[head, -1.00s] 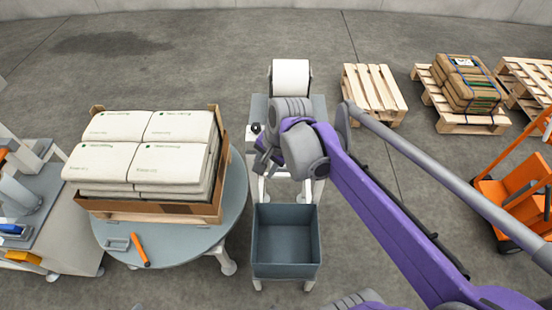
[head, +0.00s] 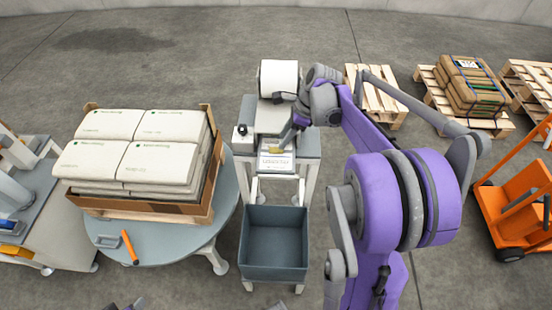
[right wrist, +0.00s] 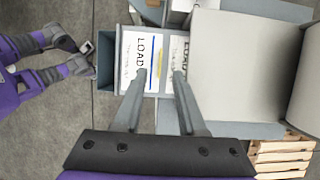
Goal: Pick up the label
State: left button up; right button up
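The label (head: 276,160) is a white sheet lying on the front of the printer stand, below the printer (head: 278,82). The right wrist view shows it with the word LOAD and blue and yellow stripes (right wrist: 143,60). A second LOAD print shows beside it, nearer the printer, partly behind a finger. My right gripper (right wrist: 160,76) is open, its two fingers apart over the label's edge, with nothing held between them. I cannot tell whether the fingertips touch it. In the head view this gripper (head: 287,137) is just above the label. Parts of my left arm show at the left of the wrist view; its fingers are unclear.
An open grey bin (head: 274,243) stands in front of the printer stand (head: 309,146). At left, a round table (head: 160,257) carries stacked white sacks (head: 137,150) and an orange-handled tool (head: 130,246). Pallets (head: 375,95) and an orange truck (head: 515,200) are at right.

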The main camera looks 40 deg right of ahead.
aim_at(276, 159)
jog(key=x, duration=0.4)
jog(key=shift+w+a+f, duration=0.1)
grip_shut()
